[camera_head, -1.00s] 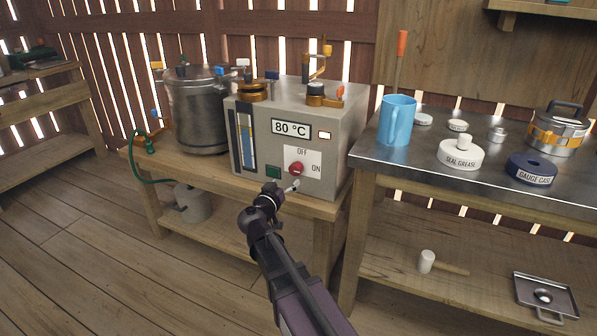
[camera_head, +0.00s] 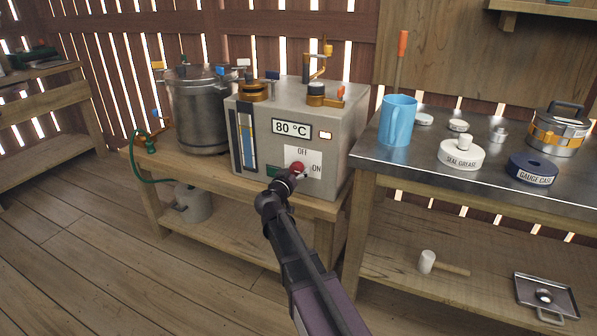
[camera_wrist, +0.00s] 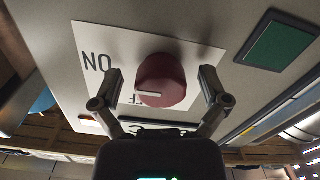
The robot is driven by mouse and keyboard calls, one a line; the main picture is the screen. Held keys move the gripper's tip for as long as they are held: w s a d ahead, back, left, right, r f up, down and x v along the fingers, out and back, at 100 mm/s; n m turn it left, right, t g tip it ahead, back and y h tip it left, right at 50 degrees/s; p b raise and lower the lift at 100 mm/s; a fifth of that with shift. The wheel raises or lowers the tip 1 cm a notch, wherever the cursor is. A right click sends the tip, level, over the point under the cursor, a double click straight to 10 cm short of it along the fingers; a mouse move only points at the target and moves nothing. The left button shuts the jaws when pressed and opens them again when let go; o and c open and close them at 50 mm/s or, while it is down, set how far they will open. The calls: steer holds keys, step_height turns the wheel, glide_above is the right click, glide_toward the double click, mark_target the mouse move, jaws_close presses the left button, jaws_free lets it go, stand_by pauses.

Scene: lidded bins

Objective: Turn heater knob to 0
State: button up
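The red heater knob (camera_head: 297,167) sits on a white plate (camera_head: 315,158) marked OFF and ON, on the front of a grey heater box (camera_head: 262,148). The box display (camera_head: 291,128) reads 80 °C. In the wrist view the knob (camera_wrist: 163,80) shows a pale pointer line on its face. My gripper (camera_wrist: 163,88) is open, with one finger on each side of the knob and a visible gap to each. In the head view my gripper (camera_head: 289,177) is at the knob and covers its lower part.
A green square (camera_wrist: 278,46) is on the panel beside the plate. A metal pot (camera_head: 200,110) stands left of the box. A metal-topped table (camera_head: 370,152) with a blue mug (camera_head: 397,120) is close on the right. The floor in front is clear.

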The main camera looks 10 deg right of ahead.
steer(key=c, duration=1.1)
steer(key=shift+d, duration=0.2)
steer(key=shift+a, duration=0.1)
